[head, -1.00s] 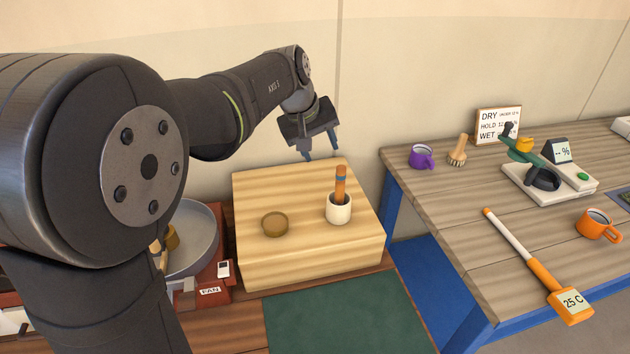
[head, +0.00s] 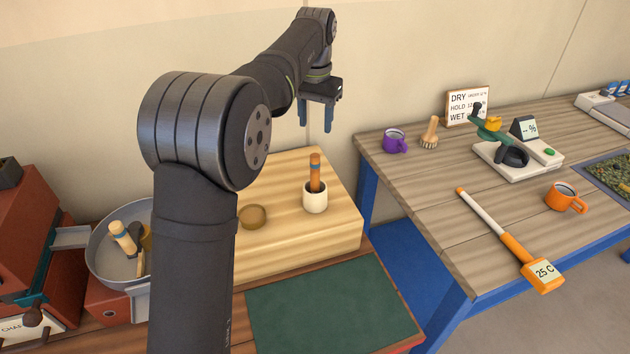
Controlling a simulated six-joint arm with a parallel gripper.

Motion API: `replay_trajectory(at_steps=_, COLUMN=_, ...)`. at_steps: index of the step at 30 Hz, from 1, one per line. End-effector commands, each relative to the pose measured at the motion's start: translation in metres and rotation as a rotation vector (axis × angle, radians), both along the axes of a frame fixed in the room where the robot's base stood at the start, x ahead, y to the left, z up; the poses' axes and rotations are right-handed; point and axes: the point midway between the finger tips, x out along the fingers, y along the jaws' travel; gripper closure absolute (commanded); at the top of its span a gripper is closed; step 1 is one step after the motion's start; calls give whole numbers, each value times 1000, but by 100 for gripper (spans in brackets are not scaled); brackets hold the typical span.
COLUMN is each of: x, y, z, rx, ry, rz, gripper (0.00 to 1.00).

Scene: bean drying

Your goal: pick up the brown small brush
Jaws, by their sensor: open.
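A small brown brush (head: 430,133) with a tan wooden handle and pale bristles stands bristles-down on the right-hand table, between the purple mug and the sign. My gripper (head: 316,122) is open and empty, fingers pointing down. In the picture it is above the cup and left of the small brush, apart from both.
The wooden block (head: 290,235) also bears a small brown round dish (head: 253,217). The right-hand table (head: 425,205) holds a purple mug (head: 395,141), a sign (head: 466,106), a scale-like device (head: 515,160), an orange mug (head: 566,198) and an orange thermometer tool (head: 520,255). A green mat (head: 330,310) is clear.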

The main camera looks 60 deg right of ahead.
Motion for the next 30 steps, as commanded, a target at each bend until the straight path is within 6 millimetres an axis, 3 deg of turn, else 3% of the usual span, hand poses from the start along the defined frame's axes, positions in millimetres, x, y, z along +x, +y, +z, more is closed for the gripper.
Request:
replay_trajectory(at_steps=9, x=0, y=2, z=-69, rx=3, ry=1, rz=2, gripper=52)
replay_trajectory(at_steps=19, x=-2, y=4, z=-96, rx=1, ry=1, rz=2, gripper=52)
replay_trajectory(at_steps=24, x=-6, y=14, z=-120, rx=2, ry=1, rz=2, gripper=52)
replay_trajectory(at_steps=30, x=-5, y=13, z=-140, rx=-1, ry=1, rz=2, gripper=52)
